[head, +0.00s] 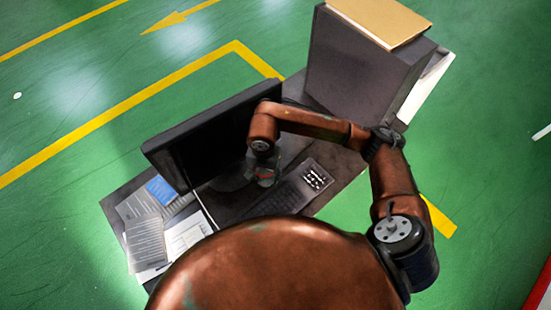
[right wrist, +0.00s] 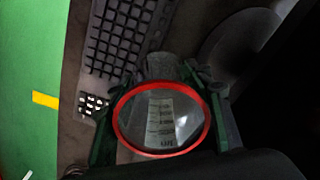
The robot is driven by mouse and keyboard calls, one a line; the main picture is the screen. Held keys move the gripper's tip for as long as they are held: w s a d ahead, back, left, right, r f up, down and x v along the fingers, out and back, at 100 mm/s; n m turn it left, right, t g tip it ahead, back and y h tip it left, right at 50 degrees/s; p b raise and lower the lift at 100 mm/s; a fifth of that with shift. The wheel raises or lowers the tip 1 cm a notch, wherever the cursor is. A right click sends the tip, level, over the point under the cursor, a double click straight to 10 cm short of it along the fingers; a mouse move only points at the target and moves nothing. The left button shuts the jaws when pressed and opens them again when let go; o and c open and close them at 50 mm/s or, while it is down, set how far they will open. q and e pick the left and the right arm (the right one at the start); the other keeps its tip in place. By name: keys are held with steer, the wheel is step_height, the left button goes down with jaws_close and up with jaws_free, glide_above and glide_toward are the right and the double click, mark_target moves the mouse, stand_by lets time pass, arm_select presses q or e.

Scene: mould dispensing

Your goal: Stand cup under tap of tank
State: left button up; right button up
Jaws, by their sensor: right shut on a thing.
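A clear measuring cup (right wrist: 160,122) with a red rim and printed scale marks shows in the right wrist view, seen from its open top. My right gripper (head: 264,176) is shut on it, with one dark green finger on each side. In the head view, the gripper is over the desk in front of the monitor, and only a bit of the red rim shows there. Whether the cup touches the desk I cannot tell. The tank and its tap are not in view. My left gripper is not in view.
A black monitor (head: 215,135) stands close behind my right gripper. A keyboard (head: 290,195) lies to its right, papers (head: 145,240) to its left. A large grey box (head: 355,75) with a tan top stands at the desk's far end. Green floor surrounds the desk (head: 345,165).

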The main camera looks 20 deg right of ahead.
steer(key=w+d+f, duration=0.8)
steer(key=shift+d+p, duration=0.25)
steer(key=shift+p, duration=0.1)
steer(key=shift+w+d+f, duration=0.15)
steer(key=shift+f, duration=0.15)
steer(key=shift+w+d+f, duration=0.1)
steer(key=shift+f, duration=0.85)
steer(key=shift+w+d+f, duration=0.1)
steer(key=shift+f, duration=0.8)
steer(key=shift+f, duration=0.15)
steer(key=o, duration=0.5)
steer(key=shift+o, duration=1)
